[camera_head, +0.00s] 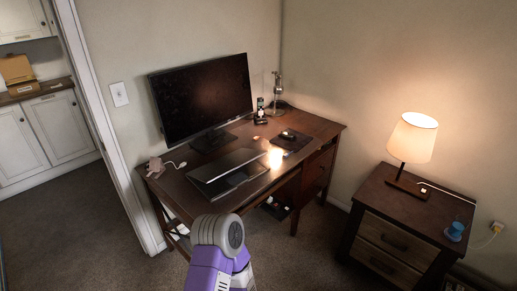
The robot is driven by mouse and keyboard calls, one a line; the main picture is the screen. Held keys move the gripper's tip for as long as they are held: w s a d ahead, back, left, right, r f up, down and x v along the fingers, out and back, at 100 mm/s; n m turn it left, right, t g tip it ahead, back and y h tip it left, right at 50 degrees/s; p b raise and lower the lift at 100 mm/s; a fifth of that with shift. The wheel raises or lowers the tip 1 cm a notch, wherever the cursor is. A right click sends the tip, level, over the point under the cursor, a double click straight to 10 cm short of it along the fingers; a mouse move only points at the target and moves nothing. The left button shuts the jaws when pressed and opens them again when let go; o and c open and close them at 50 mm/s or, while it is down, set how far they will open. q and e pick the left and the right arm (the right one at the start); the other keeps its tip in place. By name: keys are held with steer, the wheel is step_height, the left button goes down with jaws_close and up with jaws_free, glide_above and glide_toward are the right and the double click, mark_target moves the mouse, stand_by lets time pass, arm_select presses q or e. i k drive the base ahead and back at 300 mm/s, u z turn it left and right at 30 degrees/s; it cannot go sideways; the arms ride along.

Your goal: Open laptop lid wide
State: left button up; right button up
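The laptop (222,166) lies near the front edge of the wooden desk. Its silver lid is raised only a little and leans low over the dark base (238,184), so a narrow gap shows between them on the near side. A purple and grey part of one of my arms rises from the bottom of the view, in front of the desk and apart from the laptop. I cannot tell which arm it is. Neither gripper shows.
A large monitor (203,98) stands behind the laptop on the desk (310,122). A dark mat (298,143) lies to its right, and a small pinkish object (155,166) with a white cable to its left. A nightstand (455,207) with a lit lamp (412,138) stands at right.

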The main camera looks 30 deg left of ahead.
mark_target(209, 172)
steer(key=i, duration=1.65)
steer(key=u, duration=1.6)
